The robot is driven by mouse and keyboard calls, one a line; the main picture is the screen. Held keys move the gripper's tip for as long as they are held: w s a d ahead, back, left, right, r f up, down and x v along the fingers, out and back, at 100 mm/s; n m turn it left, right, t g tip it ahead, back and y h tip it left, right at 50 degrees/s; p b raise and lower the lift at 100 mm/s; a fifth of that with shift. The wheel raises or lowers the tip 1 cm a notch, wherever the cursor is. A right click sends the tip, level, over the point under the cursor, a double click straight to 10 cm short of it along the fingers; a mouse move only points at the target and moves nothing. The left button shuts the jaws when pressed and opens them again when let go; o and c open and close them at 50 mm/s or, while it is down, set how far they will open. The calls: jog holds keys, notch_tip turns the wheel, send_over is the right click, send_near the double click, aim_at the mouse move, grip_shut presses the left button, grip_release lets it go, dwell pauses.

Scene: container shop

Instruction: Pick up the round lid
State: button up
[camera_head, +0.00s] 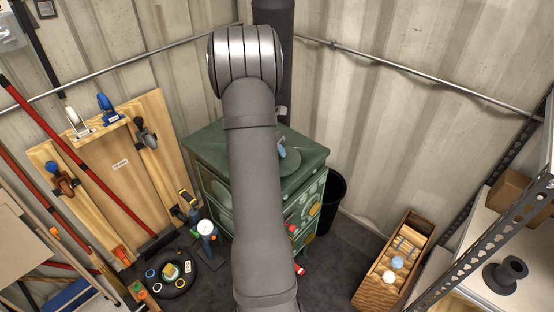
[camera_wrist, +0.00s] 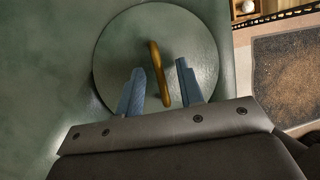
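The round lid (camera_wrist: 115,50) is a flat grey-green disc with a brass-coloured bar handle (camera_wrist: 158,75) across its middle. It lies on top of the green cabinet (camera_head: 310,150); in the head view only its right part (camera_head: 292,166) shows beside my arm. My gripper (camera_wrist: 160,67) is open above the lid, with one blue finger on each side of the handle. Gaps show between both fingers and the handle. I cannot tell how high the fingertips are above the lid. In the head view my arm hides most of the gripper.
A black bin (camera_head: 334,200) stands right of the cabinet. A wooden crate (camera_head: 365,290) with bottles is further right, before a metal shelf (camera_head: 455,265). Wooden boards (camera_head: 130,165) with clamps lean at the left. A round black tray (camera_head: 178,288) lies on the floor.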

grip_shut()
jog(key=shift+r, duration=0.1)
